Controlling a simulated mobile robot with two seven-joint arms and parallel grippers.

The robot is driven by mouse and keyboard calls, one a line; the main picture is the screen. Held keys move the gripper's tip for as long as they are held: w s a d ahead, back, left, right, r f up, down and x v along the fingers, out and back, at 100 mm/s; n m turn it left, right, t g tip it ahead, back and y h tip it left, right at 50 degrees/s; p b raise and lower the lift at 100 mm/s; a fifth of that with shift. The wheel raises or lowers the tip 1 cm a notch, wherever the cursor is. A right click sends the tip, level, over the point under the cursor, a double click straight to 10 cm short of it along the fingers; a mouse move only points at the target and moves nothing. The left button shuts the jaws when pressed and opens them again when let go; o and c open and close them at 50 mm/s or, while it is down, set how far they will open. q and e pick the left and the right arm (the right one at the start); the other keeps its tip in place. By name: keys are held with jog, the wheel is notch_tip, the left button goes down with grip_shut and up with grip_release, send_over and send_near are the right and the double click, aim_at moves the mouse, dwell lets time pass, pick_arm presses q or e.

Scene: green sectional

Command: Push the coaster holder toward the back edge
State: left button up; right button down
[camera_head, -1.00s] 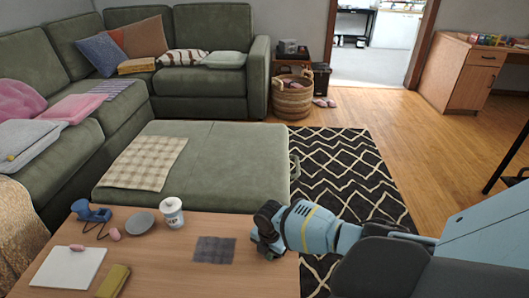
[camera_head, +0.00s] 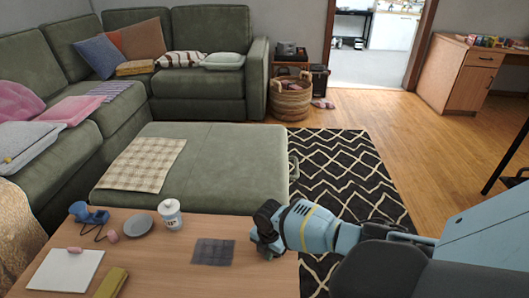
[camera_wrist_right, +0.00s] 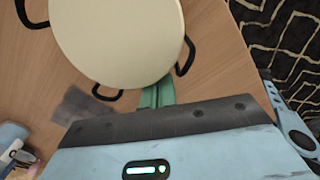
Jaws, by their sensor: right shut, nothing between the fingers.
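A round cream piece (camera_wrist_right: 120,35) with black loops at its rim fills the upper middle of the right wrist view. It may be the coaster holder, but I cannot be sure. I do not make it out in the head view. My right gripper (camera_wrist_right: 156,93) is shut and empty; its green fingers show at the lower rim of the cream piece, and contact cannot be told. In the head view the right gripper (camera_head: 264,240) is over the right end of the wooden table (camera_head: 185,275). My left gripper is in neither view.
A dark square mat (camera_head: 213,252) lies left of the right gripper. A white canister (camera_head: 170,216), a grey plate (camera_head: 138,226), a blue item (camera_head: 88,213), a white pad (camera_head: 64,270) and an olive item (camera_head: 111,283) are farther left. A green ottoman (camera_head: 230,165) stands behind the table.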

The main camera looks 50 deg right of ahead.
jog(key=shift+r+p, duration=0.35)
jog(key=shift+s+a+r+p, duration=0.1)
jog(key=shift+a+r+p, duration=0.05)
jog(key=shift+r+p, duration=0.5)
jog(key=shift+s+a+r+p, duration=0.1)
jog(key=shift+a+r+p, duration=0.05)
jog(key=shift+r+p, duration=0.7)
jog(key=shift+s+a+r+p, duration=0.1)
jog(key=shift+s+r+p, duration=0.05)
jog(key=shift+r+p, duration=0.7)
jog(key=r+p, duration=0.3)
jog(key=p, duration=0.1)
jog(key=shift+s+a+r, duration=0.3)
jog(key=shift+a, duration=0.05)
